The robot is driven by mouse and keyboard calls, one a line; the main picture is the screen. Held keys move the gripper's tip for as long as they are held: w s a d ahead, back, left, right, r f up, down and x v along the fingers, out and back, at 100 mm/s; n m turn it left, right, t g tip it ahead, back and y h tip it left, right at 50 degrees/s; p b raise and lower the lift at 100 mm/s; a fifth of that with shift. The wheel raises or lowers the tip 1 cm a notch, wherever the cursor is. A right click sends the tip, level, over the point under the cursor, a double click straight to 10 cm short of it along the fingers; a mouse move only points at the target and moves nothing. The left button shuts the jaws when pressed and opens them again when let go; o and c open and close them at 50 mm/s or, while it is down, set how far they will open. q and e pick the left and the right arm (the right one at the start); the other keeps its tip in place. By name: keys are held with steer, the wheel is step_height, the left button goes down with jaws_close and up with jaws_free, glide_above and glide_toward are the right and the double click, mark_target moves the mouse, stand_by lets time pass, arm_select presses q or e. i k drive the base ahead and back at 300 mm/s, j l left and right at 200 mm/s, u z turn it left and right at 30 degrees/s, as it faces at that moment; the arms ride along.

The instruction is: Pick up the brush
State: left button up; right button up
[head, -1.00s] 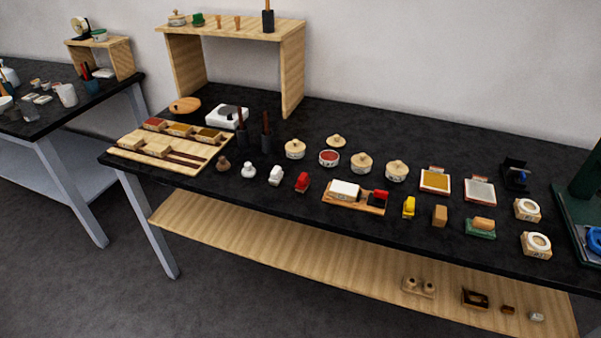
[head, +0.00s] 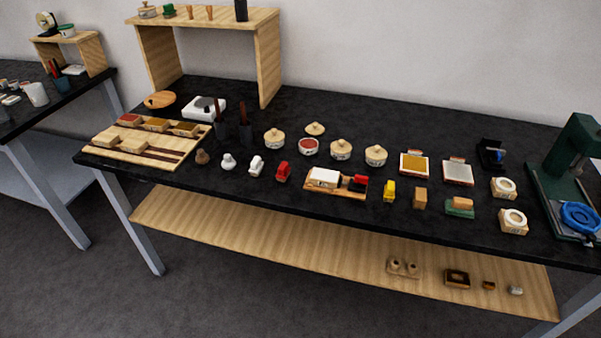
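No brush shows clearly. Two slim dark reddish-brown sticks stand upright on the black table, the left stick (head: 217,108) and the right stick (head: 243,112), each in a dark cup. They may be brush handles; their lower ends are hidden. On the left table a dark teal cup (head: 61,84) holds thin red and dark sticks, too small to identify. Neither of my grippers is in view.
The black table (head: 350,110) holds a wooden tray (head: 130,158), a white hot plate (head: 203,106), lidded pots, small blocks and a green press (head: 565,165). A wooden shelf stand (head: 268,60) stands behind. The table's back strip is clear.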

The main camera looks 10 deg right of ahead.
mark_target(283, 173)
steer(key=i+l+u, duration=0.15)
steer(key=i, duration=0.3)
steer(key=i+l+u, duration=0.15)
steer(key=i, duration=0.25)
